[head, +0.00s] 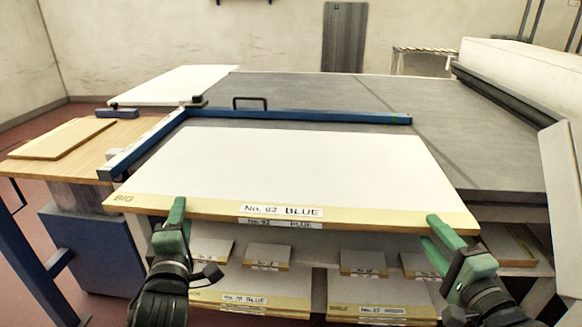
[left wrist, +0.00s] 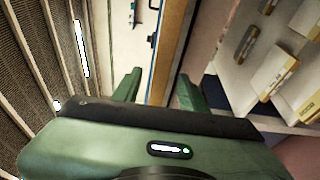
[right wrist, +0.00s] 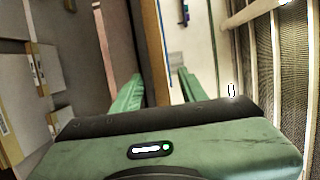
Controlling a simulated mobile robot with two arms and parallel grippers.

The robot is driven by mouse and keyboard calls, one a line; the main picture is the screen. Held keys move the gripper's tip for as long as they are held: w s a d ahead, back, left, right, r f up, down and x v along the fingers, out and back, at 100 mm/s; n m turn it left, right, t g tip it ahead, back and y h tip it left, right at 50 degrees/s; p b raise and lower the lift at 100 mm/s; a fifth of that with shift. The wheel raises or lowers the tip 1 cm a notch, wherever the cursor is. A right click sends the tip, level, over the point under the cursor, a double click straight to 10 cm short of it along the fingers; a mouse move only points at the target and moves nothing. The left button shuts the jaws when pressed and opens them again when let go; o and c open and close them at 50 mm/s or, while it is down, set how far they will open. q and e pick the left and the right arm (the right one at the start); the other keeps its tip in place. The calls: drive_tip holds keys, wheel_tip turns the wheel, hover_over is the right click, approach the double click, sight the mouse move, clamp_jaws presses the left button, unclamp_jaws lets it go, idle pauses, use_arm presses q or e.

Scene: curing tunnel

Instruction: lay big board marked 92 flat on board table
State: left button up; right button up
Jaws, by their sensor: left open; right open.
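The big white board (head: 290,165) has a yellow front strip marked BIG and a label that reads as No. 92 BLUE. It lies flat over the grey board table (head: 440,150), its front edge above the shelves. My left gripper (head: 177,212) is at the left part of this edge, my right gripper (head: 431,228) near its right corner. Both are open. In the left wrist view the board's edge (left wrist: 162,55) runs between the spread fingers; the right wrist view shows the same edge (right wrist: 155,50) between the right fingers. Contact with the fingers cannot be told.
A blue fence bar (head: 300,116) lies just behind the board, with a blue side rail (head: 143,150) at left. Shelves below hold several labelled boards (head: 250,300). A wooden side table (head: 25,165) carries a small panel (head: 65,138).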

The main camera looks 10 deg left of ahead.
sight(418, 213)
use_arm(q)
drive_tip(key=x, duration=0.6)
drive_tip(key=shift+w+a, duration=0.1)
drive_tip(key=shift+w, duration=0.15)
use_arm(e)
drive_tip(key=x, duration=0.6)
drive_tip(key=shift+w+a, duration=0.1)
drive_tip(key=shift+w, duration=0.15)
use_arm(q)
clamp_jaws()
use_arm(e)
clamp_jaws()
use_arm(q)
drive_tip(key=shift+r, duration=0.35)
use_arm(e)
drive_tip(key=shift+r, duration=0.4)
